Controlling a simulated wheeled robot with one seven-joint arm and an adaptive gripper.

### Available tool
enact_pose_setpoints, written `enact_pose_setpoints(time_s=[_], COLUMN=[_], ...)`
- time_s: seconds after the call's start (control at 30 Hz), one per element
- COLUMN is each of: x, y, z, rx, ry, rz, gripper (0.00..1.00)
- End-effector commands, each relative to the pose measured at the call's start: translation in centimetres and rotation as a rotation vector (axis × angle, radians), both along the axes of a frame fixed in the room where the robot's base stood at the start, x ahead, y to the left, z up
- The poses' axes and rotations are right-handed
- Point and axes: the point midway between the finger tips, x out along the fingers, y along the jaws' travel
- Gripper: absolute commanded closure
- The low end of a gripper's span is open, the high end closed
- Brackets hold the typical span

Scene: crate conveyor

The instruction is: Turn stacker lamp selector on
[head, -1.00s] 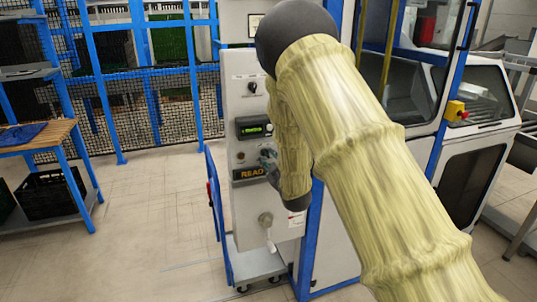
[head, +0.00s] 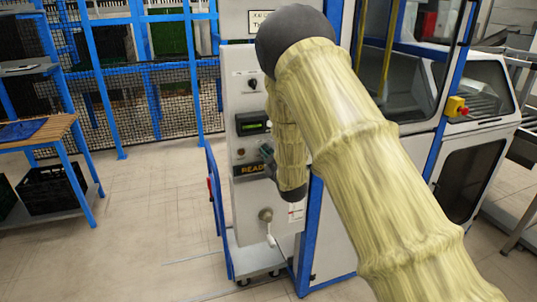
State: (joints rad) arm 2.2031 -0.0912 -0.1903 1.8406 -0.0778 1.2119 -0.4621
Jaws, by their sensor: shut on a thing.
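A tall grey control panel (head: 240,196) stands left of my arm. My gripper (head: 267,153) is at its front, beside the amber READ display (head: 248,170), and is small and partly hidden by my wrist. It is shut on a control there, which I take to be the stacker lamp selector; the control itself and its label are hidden. A black rotary knob (head: 253,84) under a small label sits higher on the panel, apart from my gripper. A small green-lit screen (head: 254,127) is between them.
A crank handle (head: 267,216) sticks out low on the panel. A blue-framed machine (head: 440,150) stands close on the right. A wooden-topped bench (head: 35,133) is at the left. The floor between bench and panel is clear.

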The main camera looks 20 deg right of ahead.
Motion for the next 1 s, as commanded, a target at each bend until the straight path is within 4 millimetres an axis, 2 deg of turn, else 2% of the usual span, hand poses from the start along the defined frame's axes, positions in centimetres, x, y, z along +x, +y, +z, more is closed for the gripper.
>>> enact_pose_setpoints(time_s=[0.37, 1.0], x=[0.00, -0.03], y=[-0.02, -0.05], z=[-0.31, -0.44], rx=[0.120, 0.701], ry=[0.003, 0.022], rz=[-0.001, -0.001], gripper=[1.00, 1.00])
